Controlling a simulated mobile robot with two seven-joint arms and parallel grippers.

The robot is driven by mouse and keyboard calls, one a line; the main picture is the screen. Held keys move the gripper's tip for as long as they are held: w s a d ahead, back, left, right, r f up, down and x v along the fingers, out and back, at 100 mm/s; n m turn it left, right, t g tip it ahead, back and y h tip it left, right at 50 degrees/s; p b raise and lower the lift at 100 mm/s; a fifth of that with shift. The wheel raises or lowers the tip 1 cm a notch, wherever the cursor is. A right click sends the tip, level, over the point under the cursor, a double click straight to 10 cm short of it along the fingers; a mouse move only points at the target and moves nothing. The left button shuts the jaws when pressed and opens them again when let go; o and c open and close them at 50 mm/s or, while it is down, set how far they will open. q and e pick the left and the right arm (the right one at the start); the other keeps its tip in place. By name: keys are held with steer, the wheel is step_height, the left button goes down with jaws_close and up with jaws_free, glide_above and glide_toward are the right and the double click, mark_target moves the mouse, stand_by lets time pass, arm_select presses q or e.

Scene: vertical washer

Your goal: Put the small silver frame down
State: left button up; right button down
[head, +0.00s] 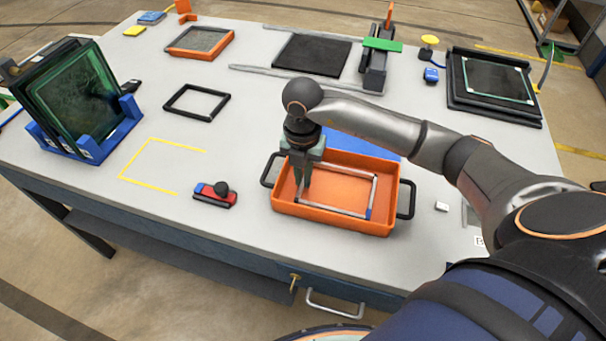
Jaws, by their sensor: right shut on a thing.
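The small silver frame (374,191) is a thin rectangular frame with a small blue piece at its near right corner. It is inside the orange tray (336,224), which has black handles at both ends. My right gripper (304,188) points down into the left part of the tray and is shut on the frame's left side. The frame looks low in the tray; I cannot tell whether it touches the bottom. The gripper hides part of the frame's left side. My left gripper is not in view.
A blue rack (88,148) with dark glass panels stands at the left. A black frame (197,102) and a red-and-blue block with a black knob (216,193) lie nearby. Yellow tape (150,184) marks clear table at left. A blue sheet lies behind the tray.

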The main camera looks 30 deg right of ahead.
steer(key=shift+f, duration=0.15)
steer(key=c, duration=1)
jaws_free()
step_height(320, 180, up, 12)
steer(key=shift+r, duration=0.2)
